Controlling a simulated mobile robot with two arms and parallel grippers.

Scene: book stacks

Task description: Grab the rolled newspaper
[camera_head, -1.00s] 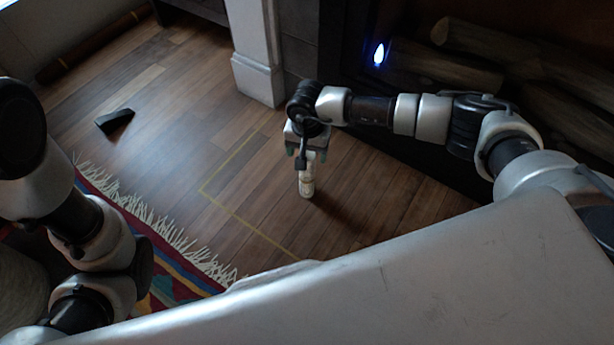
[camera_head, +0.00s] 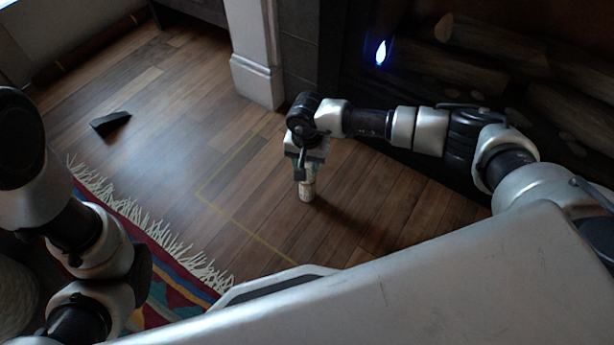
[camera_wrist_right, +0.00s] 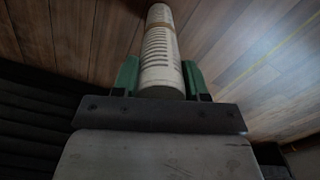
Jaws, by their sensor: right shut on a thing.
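The rolled newspaper (camera_head: 306,190) is a pale roll standing roughly upright on the wooden floor under my right gripper (camera_head: 305,172). In the right wrist view the rolled newspaper (camera_wrist_right: 160,50) shows printed lines and a brown band near its far end. The green fingers of my right gripper (camera_wrist_right: 160,78) lie on both sides of the roll and are shut on it. The upper part of the roll is hidden by the gripper in the head view. My left arm comes in at the left edge, but its gripper is out of view.
A thin yellow outline (camera_head: 222,208) marks the floor around the roll. A dark wedge (camera_head: 111,122) lies at the left. A fringed colourful rug (camera_head: 160,265) is at lower left. A white pillar (camera_head: 255,60) and a fireplace with logs (camera_head: 455,70) stand behind.

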